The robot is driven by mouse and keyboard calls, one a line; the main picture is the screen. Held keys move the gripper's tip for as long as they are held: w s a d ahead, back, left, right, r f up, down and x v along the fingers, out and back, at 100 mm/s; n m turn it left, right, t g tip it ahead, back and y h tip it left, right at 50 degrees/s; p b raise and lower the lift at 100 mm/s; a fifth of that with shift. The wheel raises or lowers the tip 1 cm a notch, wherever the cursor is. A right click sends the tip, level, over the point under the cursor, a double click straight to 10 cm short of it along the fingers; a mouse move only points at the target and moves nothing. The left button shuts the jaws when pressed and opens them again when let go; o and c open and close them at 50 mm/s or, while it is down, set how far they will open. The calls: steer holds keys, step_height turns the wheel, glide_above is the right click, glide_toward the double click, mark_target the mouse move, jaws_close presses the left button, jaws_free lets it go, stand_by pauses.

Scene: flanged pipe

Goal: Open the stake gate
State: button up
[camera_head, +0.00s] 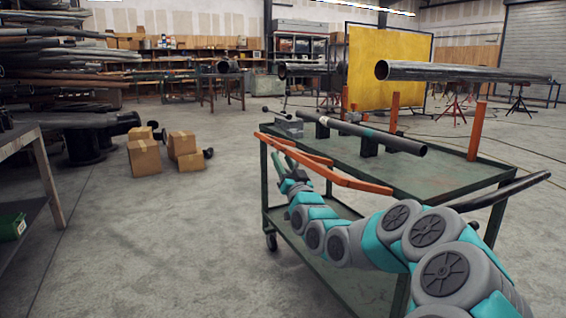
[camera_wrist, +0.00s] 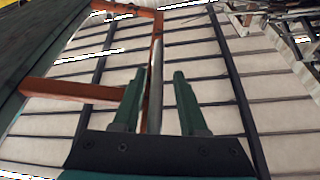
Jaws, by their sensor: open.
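The stake gate (camera_head: 335,170) is a set of orange bars along the near left side of a green cart (camera_head: 430,172). In the wrist view the gate (camera_wrist: 70,90) shows as one bar from the left and an upright bar joined to a short top bar. My gripper (camera_head: 285,160) is at the gate's left part, beside the cart. In the wrist view my gripper (camera_wrist: 160,75) has its two green fingers apart. The upright bar shows between them, closer to the left finger; I cannot tell whether they touch. Any latch or hinge is not clear.
A dark pipe (camera_head: 372,132) lies on blocks on the cart top. Orange stakes (camera_head: 475,133) stand at the cart's far side. A larger pipe (camera_head: 460,72) is behind. Cardboard boxes (camera_head: 145,157) sit on the floor at left.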

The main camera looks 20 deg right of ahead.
mark_target(307, 165)
steer(key=shift+d, duration=0.1)
steer(key=v, duration=0.7)
steer(key=shift+s, duration=0.4)
steer(key=shift+f, duration=0.1)
steer(key=shift+f, duration=0.1)
